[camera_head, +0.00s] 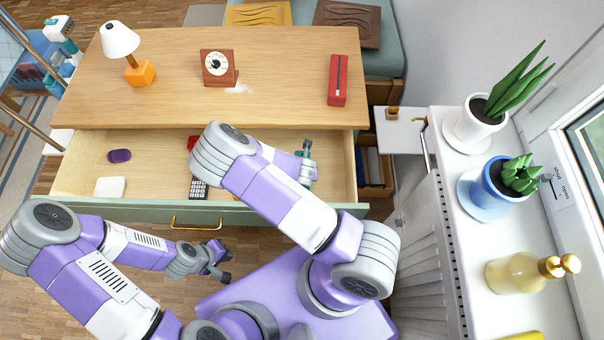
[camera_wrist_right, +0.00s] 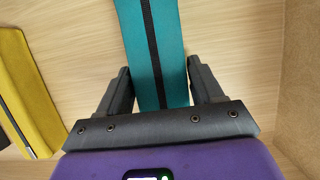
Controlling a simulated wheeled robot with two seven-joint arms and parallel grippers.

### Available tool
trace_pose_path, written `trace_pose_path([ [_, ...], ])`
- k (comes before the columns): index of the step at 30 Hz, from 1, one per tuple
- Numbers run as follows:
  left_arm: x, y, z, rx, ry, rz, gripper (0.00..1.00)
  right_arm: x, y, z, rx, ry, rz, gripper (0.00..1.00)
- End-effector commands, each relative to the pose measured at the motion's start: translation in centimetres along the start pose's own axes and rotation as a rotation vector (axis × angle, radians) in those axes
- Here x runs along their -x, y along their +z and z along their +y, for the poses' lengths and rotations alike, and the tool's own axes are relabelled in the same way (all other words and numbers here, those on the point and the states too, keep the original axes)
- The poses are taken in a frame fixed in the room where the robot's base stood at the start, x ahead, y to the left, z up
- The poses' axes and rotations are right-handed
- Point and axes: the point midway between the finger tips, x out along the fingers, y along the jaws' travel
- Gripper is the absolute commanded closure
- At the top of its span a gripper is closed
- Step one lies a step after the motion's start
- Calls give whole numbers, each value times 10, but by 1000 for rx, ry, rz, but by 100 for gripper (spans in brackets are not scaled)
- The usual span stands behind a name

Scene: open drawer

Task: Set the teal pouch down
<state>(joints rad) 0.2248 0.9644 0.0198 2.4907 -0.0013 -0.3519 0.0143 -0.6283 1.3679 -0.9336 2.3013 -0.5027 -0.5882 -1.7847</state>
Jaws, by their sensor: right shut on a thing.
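The teal pouch (camera_wrist_right: 152,50) has a dark zip along its middle. In the right wrist view it runs from between the fingers to the top edge. My right gripper (camera_wrist_right: 160,92) is shut on it. In the head view a small teal bit of the pouch (camera_head: 307,146) shows at the right end of the open drawer (camera_head: 80,180), by my right gripper (camera_head: 306,165). My arm hides part of this area. I cannot tell whether the pouch touches the drawer floor. My left gripper (camera_head: 224,266) is empty, its fingers apart, in front of the drawer.
The drawer holds a purple oval thing (camera_head: 120,156), a white square thing (camera_head: 110,187), a dark keypad thing (camera_head: 198,188) and a red thing (camera_head: 192,142). A yellow flat thing (camera_wrist_right: 27,90) lies left of the pouch. A lamp (camera_head: 139,73), clock (camera_head: 218,68) and red box (camera_head: 338,80) stand on top.

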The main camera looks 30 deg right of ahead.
Motion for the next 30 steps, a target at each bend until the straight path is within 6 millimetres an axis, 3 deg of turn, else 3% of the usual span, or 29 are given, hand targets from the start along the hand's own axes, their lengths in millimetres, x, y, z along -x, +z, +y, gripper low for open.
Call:
trace_pose_path([
  [1,-1,0,0,0,0,0,100,-1,-1,0,0,0,0,31],
  [6,-1,0,0,0,0,0,100,-1,0,0,0,0,0,9],
  [16,2,0,1,0,0,0,100,3,1,0,0,0,0,9],
  [20,10,0,4,0,0,0,100,22,1,1,0,1,-1,9],
  [30,36,2,14,0,0,0,100,95,1,1,0,3,-1,9],
])
